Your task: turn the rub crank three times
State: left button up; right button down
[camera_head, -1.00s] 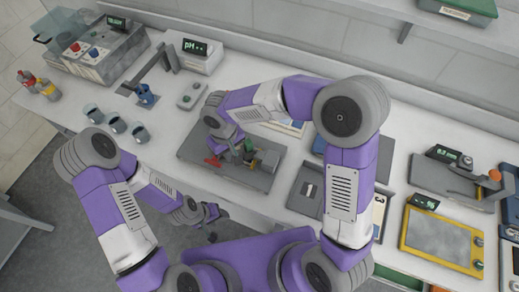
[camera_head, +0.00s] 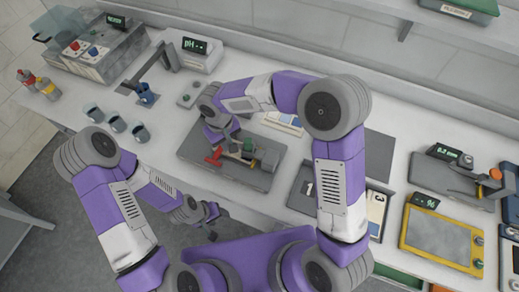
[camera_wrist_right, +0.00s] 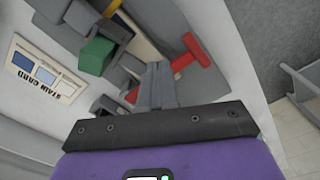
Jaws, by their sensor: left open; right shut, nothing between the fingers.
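The rubbing device sits on a dark grey tray (camera_head: 194,151) in the middle of the bench. It has a green block (camera_head: 249,145) and a red part (camera_head: 213,156), which looks like the crank handle. In the right wrist view the red T-shaped part (camera_wrist_right: 196,53) lies just right of and beyond my fingertips, and the green block (camera_wrist_right: 96,53) is to their left. My right gripper (camera_wrist_right: 158,72) is shut and empty, close to the device; whether it touches the red part I cannot tell. My left gripper (camera_head: 213,234) is open, low in front of the bench edge, away from the device.
A stain card (camera_wrist_right: 42,68) lies beside the device. Several cups (camera_head: 116,124) stand to the left near the front edge. A pH meter (camera_head: 194,50) is behind. A yellow-framed panel (camera_head: 440,238) and a scale (camera_head: 450,170) are at the right.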

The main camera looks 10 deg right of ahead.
pick_arm(q)
jog(key=shift+f, duration=0.8)
pick_arm(e)
jog(key=shift+w+f, duration=0.25)
jog(key=shift+f, duration=0.25)
jog(key=shift+w+f, duration=0.25)
jog(key=shift+f, duration=0.2)
jog(key=shift+w+d+p, duration=0.25)
jog(key=shift+w+p, duration=0.1)
jog(key=shift+w, duration=0.4)
jog(key=shift+w+d, duration=0.15)
jog(key=shift+w, duration=0.15)
pick_arm(q)
jog(key=shift+r, duration=0.45)
pick_arm(e)
jog(key=shift+f, duration=0.1)
jog(key=shift+w+d, duration=0.1)
jog(key=shift+w+d+p, duration=0.5)
jog(key=shift+w+d, duration=0.1)
jog(key=shift+w, duration=0.15)
pick_arm(q)
jog(key=shift+r, duration=0.55)
pick_arm(e)
jog(key=shift+w+r, duration=0.15)
jog(key=shift+r, duration=0.1)
